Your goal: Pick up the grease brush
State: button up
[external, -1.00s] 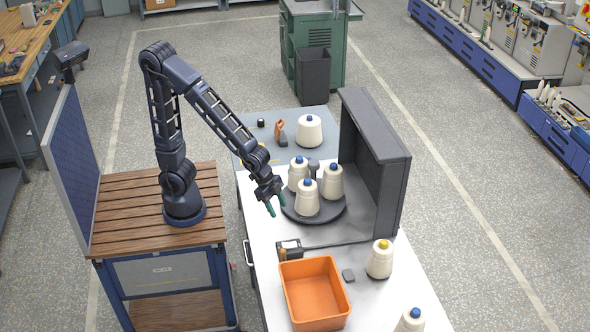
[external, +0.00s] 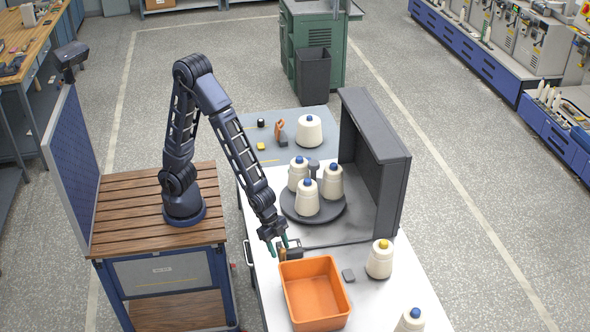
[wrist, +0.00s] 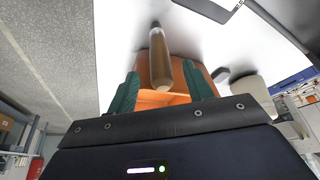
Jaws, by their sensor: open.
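The grease brush appears to be the thing with a brown wooden handle and grey collar (wrist: 158,60) in the wrist view. In the external view its handle (external: 283,255) shows beside a small dark block, near the orange bin. My gripper (external: 278,248) is low over the table's left edge, right by the handle. In the wrist view my gripper (wrist: 161,72) is open, with one green finger on each side of the handle. The handle's end points toward the camera. I see no finger touching it. The bristles cannot be made out.
The orange bin (external: 286,292) stands just in front of the gripper. A dark round turntable (external: 325,214) holds several cones beside a grey upright panel (external: 368,150). A yellow-topped cone (external: 380,262) stands to the right. A small grey block (external: 348,275) lies by the bin.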

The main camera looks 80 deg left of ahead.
aim_at(284, 258)
jog(key=shift+x, duration=2.7)
jog(key=shift+w+d+r, duration=0.1)
jog(key=shift+w+d, duration=0.05)
jog(key=c, duration=1.1)
jog(key=shift+o, duration=0.2)
jog(key=shift+r, duration=0.1)
